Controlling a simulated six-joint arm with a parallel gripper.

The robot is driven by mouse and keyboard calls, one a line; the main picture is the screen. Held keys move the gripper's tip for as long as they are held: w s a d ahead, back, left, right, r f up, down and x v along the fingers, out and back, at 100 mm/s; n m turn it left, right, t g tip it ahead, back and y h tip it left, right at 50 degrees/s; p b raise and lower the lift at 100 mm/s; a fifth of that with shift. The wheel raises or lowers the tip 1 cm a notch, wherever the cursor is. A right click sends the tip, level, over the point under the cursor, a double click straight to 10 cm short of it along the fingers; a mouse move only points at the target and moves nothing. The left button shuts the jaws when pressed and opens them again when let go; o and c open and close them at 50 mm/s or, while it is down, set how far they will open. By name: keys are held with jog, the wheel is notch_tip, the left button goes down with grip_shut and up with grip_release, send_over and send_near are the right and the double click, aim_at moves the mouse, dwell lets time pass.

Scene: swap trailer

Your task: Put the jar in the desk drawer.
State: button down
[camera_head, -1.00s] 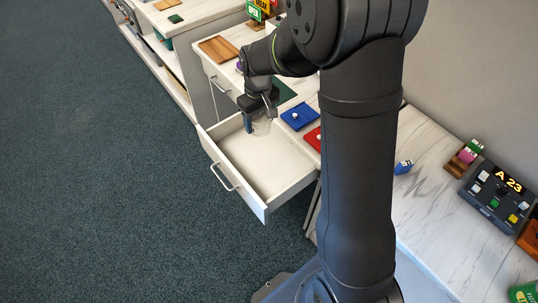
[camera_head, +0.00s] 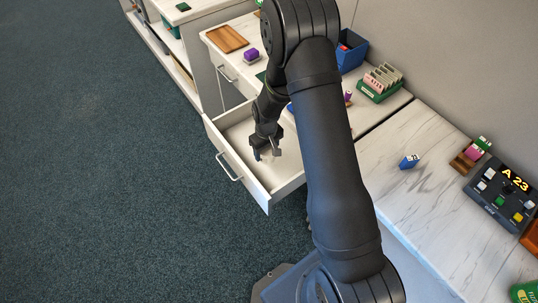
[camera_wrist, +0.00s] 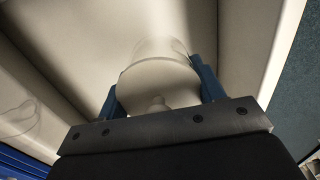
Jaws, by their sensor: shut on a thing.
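The desk drawer (camera_head: 237,176) is pulled open in the head view, its pale interior empty around my gripper. My gripper (camera_head: 266,153) points down into the drawer and is shut on the jar (camera_head: 267,158), a clear, faint shape between its fingers. In the wrist view the jar (camera_wrist: 158,77) is a see-through cylinder with a pale round end, held between the blue fingers of my gripper (camera_wrist: 157,88). The drawer's floor and walls (camera_wrist: 272,50) surround it there. I cannot tell whether the jar touches the drawer floor.
On the desk stand a wooden tray (camera_head: 227,39), a purple item (camera_head: 251,54), a blue bin (camera_head: 351,50) and a green rack (camera_head: 380,84). On the right worktop are a small blue object (camera_head: 409,162) and a keypad box (camera_head: 503,193). Open floor lies left.

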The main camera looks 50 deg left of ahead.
aim_at(267, 160)
jog(key=shift+f, duration=3.25)
jog(key=shift+c, duration=1.8)
grip_release()
jog(key=shift+f, duration=0.15)
notch_tip(267, 160, up, 12)
jog(key=shift+r, duration=0.15)
